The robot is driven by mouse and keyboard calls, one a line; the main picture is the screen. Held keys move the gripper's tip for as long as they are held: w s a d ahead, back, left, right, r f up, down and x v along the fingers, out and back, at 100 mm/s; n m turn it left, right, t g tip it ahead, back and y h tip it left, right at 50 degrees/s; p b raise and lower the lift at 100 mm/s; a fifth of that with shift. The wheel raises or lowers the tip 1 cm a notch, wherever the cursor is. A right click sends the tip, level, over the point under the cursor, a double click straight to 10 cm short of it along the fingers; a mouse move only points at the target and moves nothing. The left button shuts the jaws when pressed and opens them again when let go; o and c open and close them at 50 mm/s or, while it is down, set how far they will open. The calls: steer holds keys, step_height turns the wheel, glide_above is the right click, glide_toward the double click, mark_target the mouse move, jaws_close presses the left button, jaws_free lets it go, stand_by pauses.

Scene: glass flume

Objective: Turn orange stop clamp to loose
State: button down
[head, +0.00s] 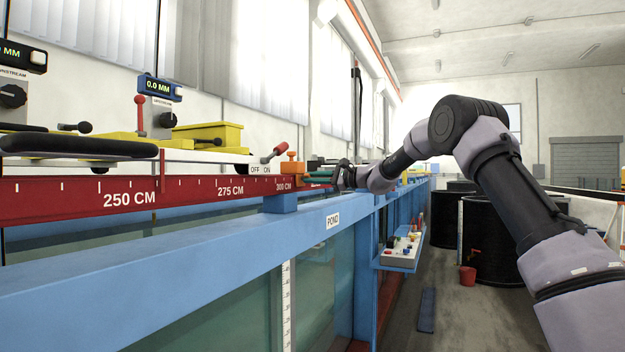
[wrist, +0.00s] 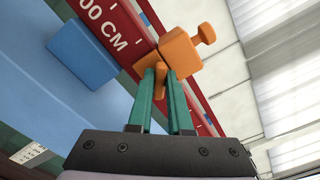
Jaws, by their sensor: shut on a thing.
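The orange stop clamp (head: 292,168) sits on the red scale rail near the 300 CM mark in the head view. In the wrist view its block (wrist: 181,52) straddles the rail, with a round-headed knob (wrist: 206,33) on one side and a short orange lever (wrist: 160,80) pointing toward me. My gripper (wrist: 160,77) has its teal fingers on both sides of this lever and is shut on it. In the head view my gripper (head: 316,178) reaches the clamp from the right, and the lever is too small to make out there.
The red rail (head: 190,193) runs along the blue flume frame (head: 200,262). A shelf with small coloured items (head: 402,250) hangs below right. Black tanks (head: 490,240) stand beyond the aisle floor.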

steer(key=shift+f, duration=0.1)
steer(key=c, duration=0.8)
jaws_free()
steer(key=shift+c, duration=0.2)
steer(key=shift+d, duration=0.15)
steer(key=v, duration=1)
steer(key=shift+d, duration=0.3)
steer(key=shift+s, duration=0.15)
